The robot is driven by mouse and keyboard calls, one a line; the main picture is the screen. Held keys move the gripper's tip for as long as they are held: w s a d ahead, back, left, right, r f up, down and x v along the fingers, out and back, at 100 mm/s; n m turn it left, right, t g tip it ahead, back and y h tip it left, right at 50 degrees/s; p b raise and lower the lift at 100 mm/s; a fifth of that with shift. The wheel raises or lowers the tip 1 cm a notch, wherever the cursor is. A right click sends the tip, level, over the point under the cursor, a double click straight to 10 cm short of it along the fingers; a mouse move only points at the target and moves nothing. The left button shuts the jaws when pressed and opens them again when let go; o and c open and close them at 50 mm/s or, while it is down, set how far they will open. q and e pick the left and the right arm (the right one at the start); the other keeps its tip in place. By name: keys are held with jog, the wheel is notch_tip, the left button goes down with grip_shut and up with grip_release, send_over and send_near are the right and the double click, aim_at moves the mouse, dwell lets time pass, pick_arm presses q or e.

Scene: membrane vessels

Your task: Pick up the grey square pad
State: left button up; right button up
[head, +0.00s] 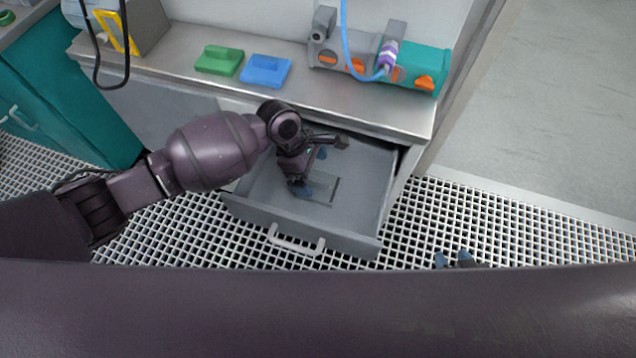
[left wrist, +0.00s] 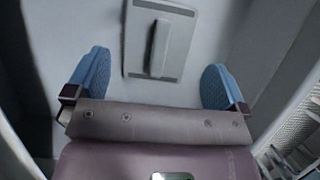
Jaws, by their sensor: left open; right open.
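The grey square pad (head: 326,188) lies flat on the floor of the open drawer (head: 262,212). In the left wrist view the pad (left wrist: 180,42) shows a raised ridge down its middle, and its top edge is near the frame's top. My left gripper (head: 312,172) is inside the drawer, over or beside the pad, and partly hides it in the head view. Its blue fingers stand wide apart with nothing between them; the pad lies ahead of them.
A green pad (head: 219,61) and a blue pad (head: 265,71) sit on the metal counter above the drawer. A grey and teal device (head: 420,68) with a blue hose stands to their right. The drawer's walls and front handle (head: 296,241) surround my left gripper.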

aim_at(316, 179)
pick_arm(q)
jog(key=b+x, duration=0.1)
jog(key=x, duration=0.1)
jog(key=b+x, duration=0.1)
jog(key=x, duration=0.2)
jog(key=shift+a, duration=0.25)
jog(key=shift+d+f, duration=0.1)
jog(key=shift+f, duration=0.1)
jog(key=shift+w+r, duration=0.1)
jog(key=c, duration=0.6)
jog(key=shift+c, duration=0.3)
